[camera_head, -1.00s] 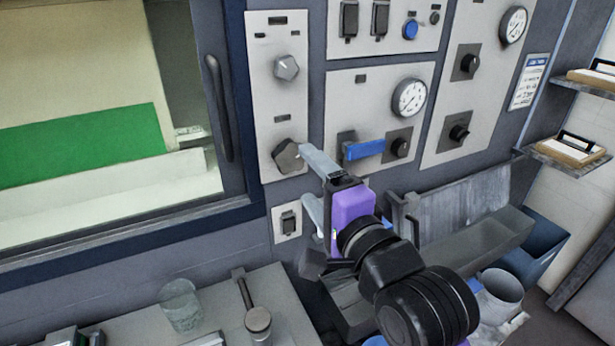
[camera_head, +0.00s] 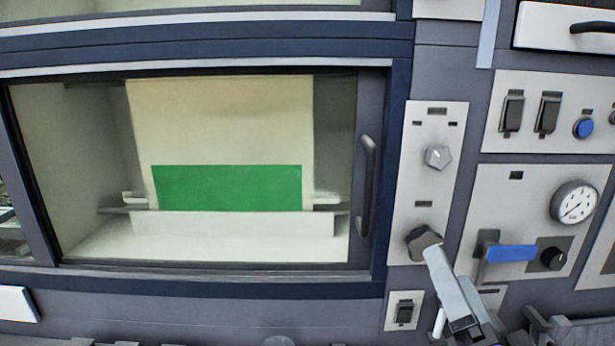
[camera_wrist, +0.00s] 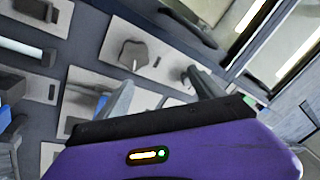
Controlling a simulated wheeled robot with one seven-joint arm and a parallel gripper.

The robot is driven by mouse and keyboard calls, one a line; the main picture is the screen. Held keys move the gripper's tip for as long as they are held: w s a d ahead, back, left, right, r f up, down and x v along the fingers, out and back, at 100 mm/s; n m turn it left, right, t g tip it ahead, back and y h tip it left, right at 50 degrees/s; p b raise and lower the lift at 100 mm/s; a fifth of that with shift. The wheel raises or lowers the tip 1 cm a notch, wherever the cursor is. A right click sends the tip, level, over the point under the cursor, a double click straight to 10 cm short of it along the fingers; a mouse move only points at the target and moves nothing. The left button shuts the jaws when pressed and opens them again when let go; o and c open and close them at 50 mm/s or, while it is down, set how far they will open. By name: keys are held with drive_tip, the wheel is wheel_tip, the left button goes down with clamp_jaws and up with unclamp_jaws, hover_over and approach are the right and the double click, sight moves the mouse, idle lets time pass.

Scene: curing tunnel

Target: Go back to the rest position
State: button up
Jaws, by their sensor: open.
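My gripper (camera_head: 440,288) is at the lower right of the head view, in front of the control panel. Its two grey fingers are apart with nothing between them. The upper finger's tip overlaps the lower edge of a dark knob (camera_head: 424,242); I cannot tell whether they touch. In the wrist view, my gripper (camera_wrist: 162,92) shows its fingers spread above the purple housing, with a dark knob (camera_wrist: 133,54) beyond them. The rest of my arm is mostly cut off at the bottom of the head view.
A windowed chamber door (camera_head: 391,180) with a vertical handle (camera_head: 366,188) is left of the panel. A green sheet (camera_head: 228,188) shows behind the glass. A blue lever (camera_head: 510,254) and a gauge (camera_head: 574,202) are right of my gripper. A rocker switch (camera_head: 404,312) is below the knob.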

drive_tip(key=s+f+n+g, duration=0.3)
drive_tip(key=s+f, duration=0.9)
drive_tip(key=s, duration=0.4)
drive_tip(key=s+f+n+g, duration=0.3)
drive_tip(key=s+f+n, duration=0.3)
drive_tip(key=s+f, duration=0.7)
drive_tip(key=s, duration=0.3)
drive_tip(key=shift+s+d+h, duration=0.35)
drive_tip(key=shift+s+h, duration=0.05)
drive_tip(key=w+r+n+t+b, duration=0.1)
drive_tip(key=w+r+t, duration=0.2)
drive_tip(key=w+r, duration=1.25)
drive_tip(key=w+r+n+t+b, duration=0.1)
drive_tip(key=w+r+n+t, duration=0.15)
drive_tip(key=w+r, duration=1.35)
drive_tip(key=g, duration=0.3)
approach(425, 246)
drive_tip(key=w, duration=0.2)
drive_tip(key=shift+n, duration=0.25)
drive_tip(key=w, duration=0.7)
drive_tip(key=shift+w+f+p, duration=0.1)
drive_tip(key=shift+w+p, duration=0.1)
drive_tip(key=shift+p, duration=0.1)
